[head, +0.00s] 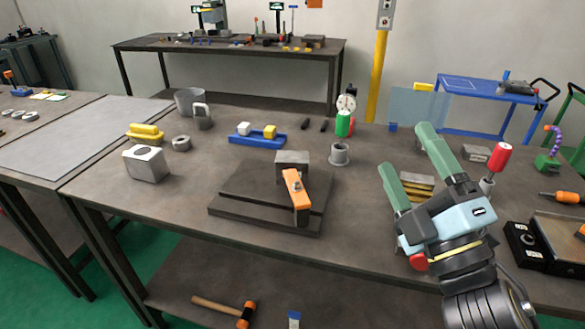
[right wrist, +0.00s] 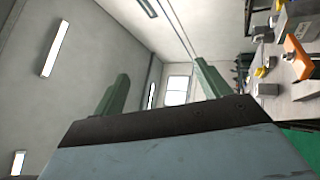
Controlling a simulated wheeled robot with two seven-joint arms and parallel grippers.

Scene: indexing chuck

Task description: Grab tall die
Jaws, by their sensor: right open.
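No part is marked as the tall die, so I cannot tell for certain which one it is. A grey upright cylinder with a wider base (head: 340,153) stands right of centre on the bench. A low grey ring (head: 181,144) and a pale block with a dark round top opening (head: 146,163) sit at the left. My right gripper (head: 405,152) is open and empty, above the right part of the bench, right of the grey cylinder. Its two green fingers are wide apart, also in the right wrist view (right wrist: 160,90). My left gripper is not in view.
A dark stepped plate (head: 235,205) with a grey block and orange clamp (head: 297,192) fills the bench middle. A blue tray (head: 258,142), dial gauge (head: 346,103), green cylinder (head: 343,125), red-handled tool (head: 499,157) and brass-coloured stack (head: 417,184) stand around. The front left is clear.

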